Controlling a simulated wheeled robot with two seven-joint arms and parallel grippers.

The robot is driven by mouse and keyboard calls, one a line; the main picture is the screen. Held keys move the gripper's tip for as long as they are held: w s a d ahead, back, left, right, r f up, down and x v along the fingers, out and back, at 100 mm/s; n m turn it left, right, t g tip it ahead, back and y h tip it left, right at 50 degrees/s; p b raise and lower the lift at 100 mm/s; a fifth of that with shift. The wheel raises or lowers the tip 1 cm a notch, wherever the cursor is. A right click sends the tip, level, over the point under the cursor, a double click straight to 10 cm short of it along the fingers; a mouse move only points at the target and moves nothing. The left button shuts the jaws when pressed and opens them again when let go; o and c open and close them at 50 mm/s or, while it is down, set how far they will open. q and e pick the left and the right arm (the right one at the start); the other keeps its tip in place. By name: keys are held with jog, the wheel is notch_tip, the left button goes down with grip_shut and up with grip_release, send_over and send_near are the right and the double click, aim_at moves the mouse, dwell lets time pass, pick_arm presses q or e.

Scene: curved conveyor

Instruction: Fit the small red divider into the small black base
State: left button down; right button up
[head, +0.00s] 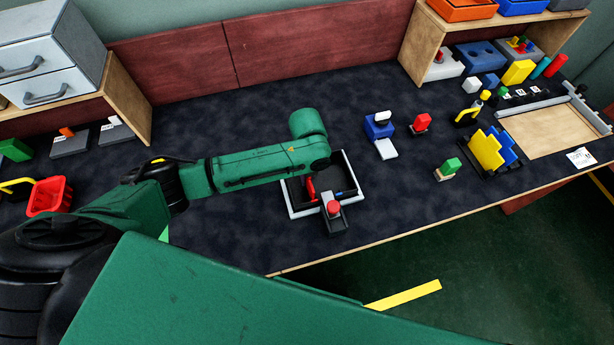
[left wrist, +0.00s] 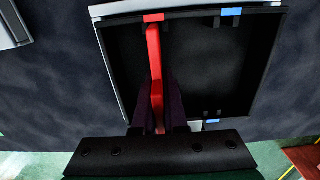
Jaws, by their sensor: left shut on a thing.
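The small black base (left wrist: 205,65) is a shallow square box with a pale grey rim. It fills the upper middle of the left wrist view. The small red divider (left wrist: 154,50) is a thin upright strip inside its left part. Its far end is close to a red mark on the far rim; I cannot tell whether it is seated. My left gripper (left wrist: 158,90) is shut on the divider's nearer half, a dark finger on each side. In the head view the base (head: 292,196) is partly hidden under my left arm, with some red of the divider (head: 310,188) showing. My right gripper is not in view.
Blue marks and small black clips line the base's rim. A dark block with a red knob (head: 334,208) is at the base's front right corner. A blue and white fixture (head: 378,128) stands behind right. The red basket (head: 49,197) is far left. The mat behind the base is clear.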

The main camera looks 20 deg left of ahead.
pick_arm(q)
jog(key=shift+f, duration=0.1)
jog(key=c, duration=1)
grip_release()
jog(key=shift+o, duration=0.2)
notch_tip(320, 180, up, 12)
jog(key=shift+r, duration=0.2)
